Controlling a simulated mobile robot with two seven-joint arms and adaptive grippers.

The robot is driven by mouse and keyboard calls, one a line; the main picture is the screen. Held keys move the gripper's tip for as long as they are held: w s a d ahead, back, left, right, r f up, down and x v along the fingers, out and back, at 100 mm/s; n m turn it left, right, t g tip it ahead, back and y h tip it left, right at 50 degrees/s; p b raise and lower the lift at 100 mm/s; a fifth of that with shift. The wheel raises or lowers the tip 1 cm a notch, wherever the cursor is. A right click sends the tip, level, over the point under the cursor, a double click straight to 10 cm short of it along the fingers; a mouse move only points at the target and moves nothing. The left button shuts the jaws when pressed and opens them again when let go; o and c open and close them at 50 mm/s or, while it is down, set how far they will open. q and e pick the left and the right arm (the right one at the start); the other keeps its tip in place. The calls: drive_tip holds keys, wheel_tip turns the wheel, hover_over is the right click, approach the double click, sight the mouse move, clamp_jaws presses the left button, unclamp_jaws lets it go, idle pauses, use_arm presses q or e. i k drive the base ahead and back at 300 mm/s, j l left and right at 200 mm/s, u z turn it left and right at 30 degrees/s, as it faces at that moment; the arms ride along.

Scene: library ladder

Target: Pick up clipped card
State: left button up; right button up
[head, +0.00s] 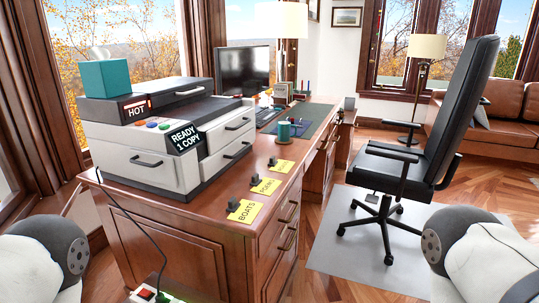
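Three yellow cards lie in a row along the right front part of the wooden desk. The nearest card (246,212) reads BOATS. The middle card (268,187) has small writing I cannot read clearly, and the far card (284,166) is also too small to read. A dark clip sits at the left edge of each: the near clip (233,204), the middle clip (255,179) and the far clip (272,161). Only rounded white links of my two arms show at the lower left and lower right corners. Neither gripper is in view.
A printer (165,135) with a teal box (106,77) on top fills the desk's left part. A teal mug (284,131) stands beyond the cards. A black office chair (410,150) stands right of the desk (190,215) on a clear floor mat (375,245).

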sight(281, 166)
drive_tip(key=i+l+u, duration=0.25)
drive_tip(key=i+l, duration=0.2)
drive_tip(key=l, duration=0.15)
drive_tip(key=i+l+u, duration=0.1)
drive_tip(key=l, duration=0.25)
drive_tip(key=i+l+u, duration=0.25)
drive_tip(key=i+l, duration=0.15)
drive_tip(key=l, duration=0.3)
drive_tip(key=i+l+u, duration=0.1)
drive_tip(key=l, duration=0.25)
drive_tip(key=i+l+u, duration=0.15)
drive_tip(key=l, duration=0.25)
drive_tip(key=i+l+u, duration=0.1)
drive_tip(key=l, duration=0.3)
drive_tip(key=i, duration=0.05)
